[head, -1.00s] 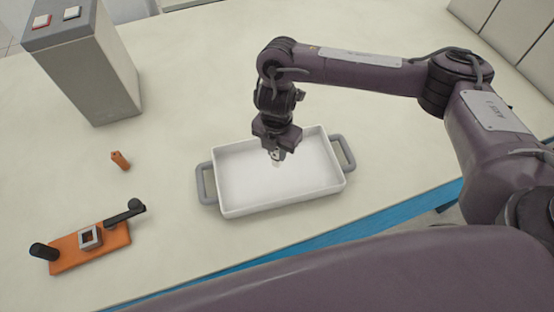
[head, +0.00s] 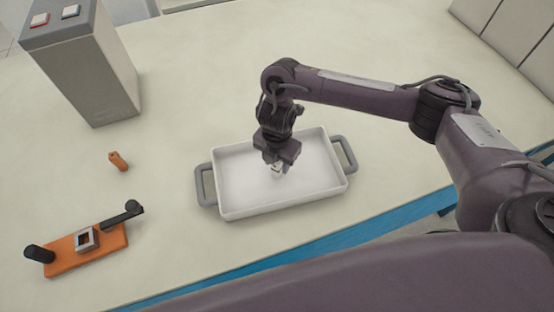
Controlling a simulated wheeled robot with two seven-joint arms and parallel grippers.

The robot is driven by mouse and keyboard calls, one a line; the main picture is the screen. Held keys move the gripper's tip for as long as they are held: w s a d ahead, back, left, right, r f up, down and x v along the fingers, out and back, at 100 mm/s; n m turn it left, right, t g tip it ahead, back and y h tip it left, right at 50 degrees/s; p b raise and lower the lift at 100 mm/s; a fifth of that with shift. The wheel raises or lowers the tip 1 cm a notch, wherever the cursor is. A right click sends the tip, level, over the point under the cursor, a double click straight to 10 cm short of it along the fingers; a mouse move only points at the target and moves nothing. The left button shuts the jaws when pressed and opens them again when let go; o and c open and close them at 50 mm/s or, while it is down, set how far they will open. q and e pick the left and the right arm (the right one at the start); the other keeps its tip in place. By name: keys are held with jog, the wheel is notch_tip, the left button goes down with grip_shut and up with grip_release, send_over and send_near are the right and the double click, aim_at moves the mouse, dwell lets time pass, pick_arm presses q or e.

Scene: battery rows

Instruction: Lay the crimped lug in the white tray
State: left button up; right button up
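The white tray (head: 236,209) stands on the table, with a grey handle at each end. My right gripper (head: 277,170) points down inside the tray's outline, low over its floor. A small pale bit shows at its fingertips, too small to tell whether it is the lug or part of the fingers. Whether the fingers are open or shut does not show. A small orange-brown piece (head: 118,161) lies on the table left of the tray; I cannot tell whether it is a lug. My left gripper is not in view.
An orange-based tool (head: 66,258) with black handles and a grey square block lies at the front left. The table behind the tray is clear.

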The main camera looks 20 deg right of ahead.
jog(key=shift+r+p, duration=0.3)
jog(key=shift+r, duration=0.3)
notch_tip(320, 180, up, 11)
jog(key=shift+r+p, duration=0.1)
jog(key=shift+p, duration=1.1)
